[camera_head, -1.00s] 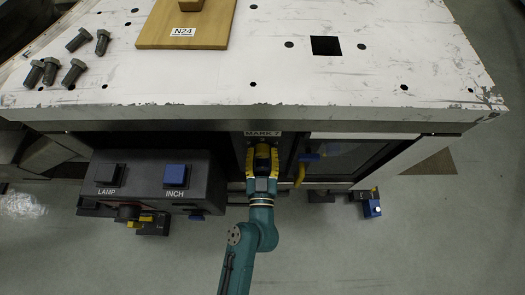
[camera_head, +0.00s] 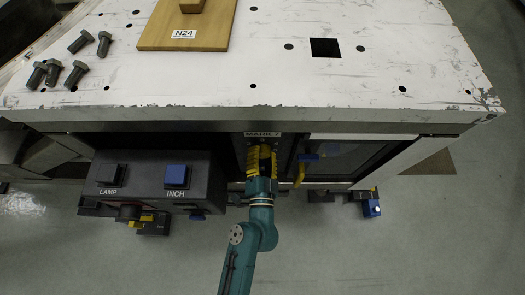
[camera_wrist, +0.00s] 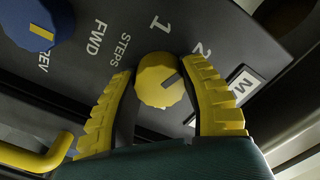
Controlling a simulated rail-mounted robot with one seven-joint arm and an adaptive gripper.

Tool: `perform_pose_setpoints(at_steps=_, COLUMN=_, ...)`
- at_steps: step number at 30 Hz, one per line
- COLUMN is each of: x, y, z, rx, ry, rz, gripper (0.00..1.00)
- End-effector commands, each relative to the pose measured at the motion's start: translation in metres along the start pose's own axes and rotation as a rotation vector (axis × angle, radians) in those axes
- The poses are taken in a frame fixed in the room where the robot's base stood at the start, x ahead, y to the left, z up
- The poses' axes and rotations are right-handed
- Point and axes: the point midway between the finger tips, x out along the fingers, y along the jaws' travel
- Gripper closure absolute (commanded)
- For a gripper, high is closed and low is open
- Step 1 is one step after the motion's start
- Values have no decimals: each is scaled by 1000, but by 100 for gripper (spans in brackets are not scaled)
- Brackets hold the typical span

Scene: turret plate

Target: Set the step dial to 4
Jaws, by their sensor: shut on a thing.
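The yellow step dial (camera_wrist: 160,84) is in the middle of the wrist view, on a dark panel marked STEPS. The numbers 1 and 2 show beyond it; other numbers are hidden by a finger. Its dark pointer line aims up and right, a little clockwise of the 2; I cannot read an exact setting. My gripper (camera_wrist: 161,68) has its two ribbed yellow fingers on either side of the dial, shut on it. In the head view my gripper (camera_head: 262,158) is under the plate's front edge, below a MARK 7 label, and hides the dial.
A blue knob (camera_wrist: 30,25) marked FWD and REV sits beside the dial. A yellow handle (camera_wrist: 38,157) is close at lower left. The white plate (camera_head: 290,80) overhangs my gripper. A box with LAMP and INCH buttons (camera_head: 150,185) stands to its left.

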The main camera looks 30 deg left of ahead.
Motion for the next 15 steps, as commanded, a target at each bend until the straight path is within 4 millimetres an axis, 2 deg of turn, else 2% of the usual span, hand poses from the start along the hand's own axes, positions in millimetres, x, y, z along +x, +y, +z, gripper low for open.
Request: perform_pose_setpoints(at_steps=15, x=-1, y=0, z=1, rx=491, ry=-8, rz=3, gripper=92)
